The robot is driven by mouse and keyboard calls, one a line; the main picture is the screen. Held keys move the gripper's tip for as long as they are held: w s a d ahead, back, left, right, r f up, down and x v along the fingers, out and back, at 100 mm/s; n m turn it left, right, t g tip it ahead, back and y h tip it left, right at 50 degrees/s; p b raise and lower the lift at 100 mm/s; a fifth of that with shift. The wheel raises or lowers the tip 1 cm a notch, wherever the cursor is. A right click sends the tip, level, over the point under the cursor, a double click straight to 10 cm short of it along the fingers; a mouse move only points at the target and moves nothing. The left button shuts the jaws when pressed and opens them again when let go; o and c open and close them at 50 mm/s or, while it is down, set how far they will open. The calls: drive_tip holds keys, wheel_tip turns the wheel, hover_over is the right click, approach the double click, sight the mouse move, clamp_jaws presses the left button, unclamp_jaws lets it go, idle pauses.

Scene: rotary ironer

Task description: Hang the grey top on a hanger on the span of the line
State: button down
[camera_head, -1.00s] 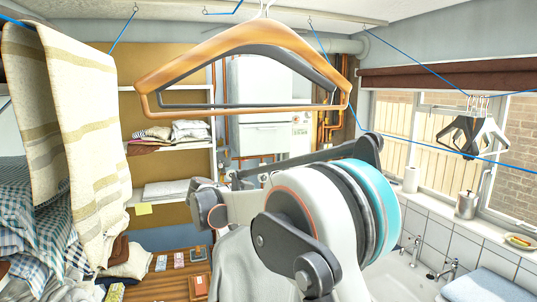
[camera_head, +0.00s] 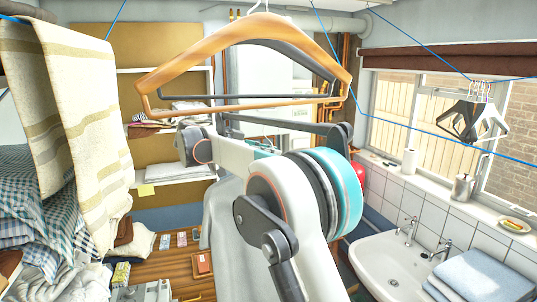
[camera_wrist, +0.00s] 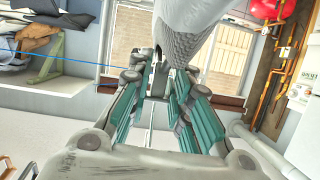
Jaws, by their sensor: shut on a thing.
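The grey top (camera_head: 225,225) hangs down behind my arm in the head view, its upper part hidden by the arm. In the wrist view the grey top (camera_wrist: 190,35) reaches to the fingertips of my gripper (camera_wrist: 160,68), which is shut at its far end. A thin pale rod (camera_wrist: 149,130) shows between the fingers; I cannot tell whether it is a hanger hook. The blue line (camera_head: 420,128) runs across the right side of the head view. It also crosses the left of the wrist view (camera_wrist: 75,67).
A wooden hanger (camera_head: 240,35) and a dark one hang close in front at the top. Several dark and white hangers (camera_head: 472,122) hang at the right. A striped cloth (camera_head: 75,120) hangs at the left. The sink (camera_head: 385,260) with folded towels (camera_head: 485,275) stands at the lower right.

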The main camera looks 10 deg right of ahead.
drive_tip(key=shift+w+d, duration=0.15)
drive_tip(key=shift+d, duration=0.2)
drive_tip(key=d+b, duration=0.1)
drive_tip(key=d, duration=0.7)
drive_tip(key=shift+w+d, duration=0.15)
drive_tip(key=shift+w, duration=0.05)
drive_tip(key=w+d, duration=0.2)
drive_tip(key=d, duration=2.3)
